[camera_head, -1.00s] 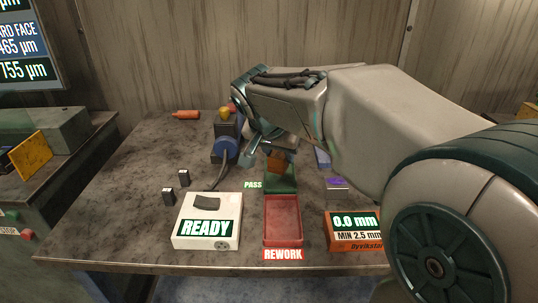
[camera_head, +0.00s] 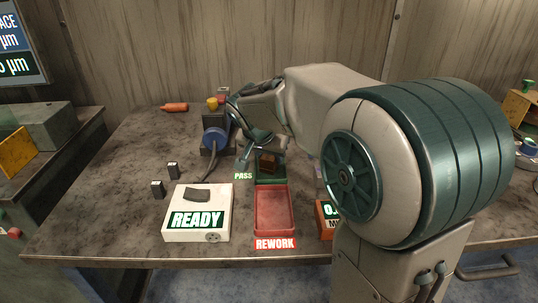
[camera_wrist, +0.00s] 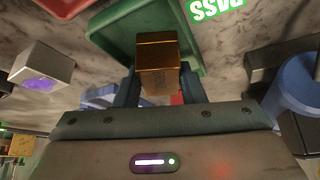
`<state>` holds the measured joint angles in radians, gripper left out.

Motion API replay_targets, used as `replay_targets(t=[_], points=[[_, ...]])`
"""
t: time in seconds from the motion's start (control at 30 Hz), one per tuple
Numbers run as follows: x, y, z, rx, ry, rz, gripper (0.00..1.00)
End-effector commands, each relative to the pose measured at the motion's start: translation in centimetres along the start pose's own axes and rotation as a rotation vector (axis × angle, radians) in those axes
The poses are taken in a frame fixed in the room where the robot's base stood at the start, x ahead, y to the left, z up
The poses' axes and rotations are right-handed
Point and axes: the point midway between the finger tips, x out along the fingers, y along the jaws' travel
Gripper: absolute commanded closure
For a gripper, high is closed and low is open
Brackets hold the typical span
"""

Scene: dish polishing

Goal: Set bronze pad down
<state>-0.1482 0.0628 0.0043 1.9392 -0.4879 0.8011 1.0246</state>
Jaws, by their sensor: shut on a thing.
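The bronze pad is a small brown-gold block (camera_head: 267,163), held between my gripper's fingers (camera_head: 258,157). In the wrist view the pad (camera_wrist: 158,62) fills the gap between the two dark blue fingers (camera_wrist: 160,88). My gripper is shut on it. The green tray labelled PASS (camera_head: 270,181) lies under and around the pad in the head view. The tray also shows in the wrist view (camera_wrist: 112,38), with the pad in front of its inner floor. I cannot tell whether the pad touches the tray floor. My arm hides part of the area behind.
The red REWORK tray (camera_head: 274,212) lies just in front of the green tray. A white READY box (camera_head: 197,213) stands at the left and an orange gauge box (camera_head: 326,222) at the right. A blue-ended machine (camera_head: 215,138) stands close left of my gripper.

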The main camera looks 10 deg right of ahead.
Motion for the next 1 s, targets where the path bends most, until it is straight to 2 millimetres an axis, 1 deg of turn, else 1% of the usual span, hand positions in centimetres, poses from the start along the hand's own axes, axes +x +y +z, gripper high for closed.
replay_targets(t=[0.17, 0.2, 0.23, 0.27, 0.5, 0.63, 0.77, 1.0], points=[[0.2, 0.0, 0.1, 0.001, 0.004, -0.002, 1.00], [0.2, 0.0, 0.1, 0.000, 0.000, 0.000, 0.55], [0.2, 0.0, 0.1, 0.000, 0.000, 0.000, 0.47], [0.2, 0.0, 0.1, 0.000, 0.000, 0.000, 0.42], [0.1, 0.0, 0.1, -0.001, 0.000, 0.000, 0.42], [-0.6, 0.0, -0.1, -0.001, 0.002, -0.002, 0.42], [-3.0, -0.1, -0.2, 0.000, 0.005, -0.004, 0.42], [-8.3, -0.1, -0.2, 0.001, 0.004, -0.004, 0.42]])
